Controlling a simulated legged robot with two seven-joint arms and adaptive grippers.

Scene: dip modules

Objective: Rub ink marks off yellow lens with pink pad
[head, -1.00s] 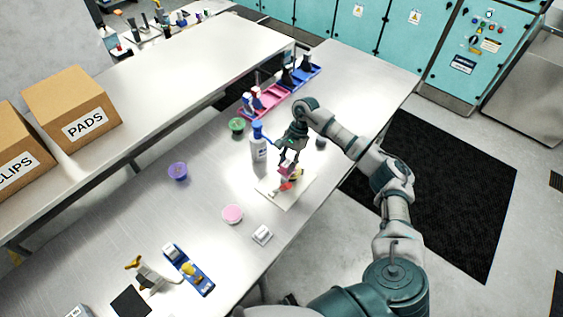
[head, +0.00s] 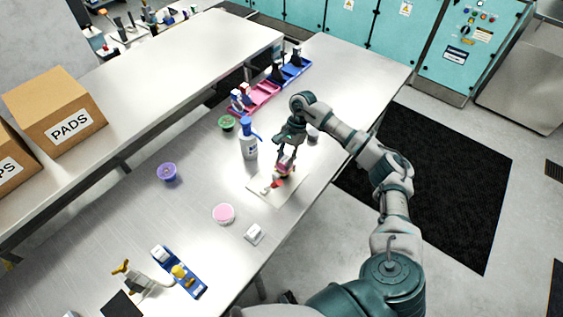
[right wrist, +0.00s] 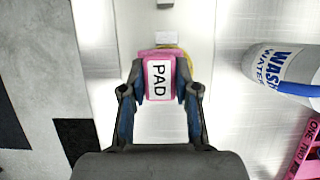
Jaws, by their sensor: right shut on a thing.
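My right gripper (head: 287,153) is shut on the pink pad (head: 285,165), over the pale sheet (head: 290,190) near the table's front edge. In the right wrist view the gripper (right wrist: 160,92) has one finger on each side of the pad (right wrist: 159,55), whose white label reads PAD. A yellow edge (right wrist: 184,58), which looks like the lens, shows just past the pad. The pad hides most of it, so I cannot tell whether they touch or whether ink marks are there. A small red piece (head: 277,182) is beside the pad. My left gripper is not in view.
A wash water bottle (head: 248,143) stands close to the left of the gripper. A green cup (head: 227,123), purple cup (head: 168,172), pink-topped dish (head: 223,214) and white block (head: 254,233) stand nearby. Pink and blue trays (head: 265,92) lie farther back.

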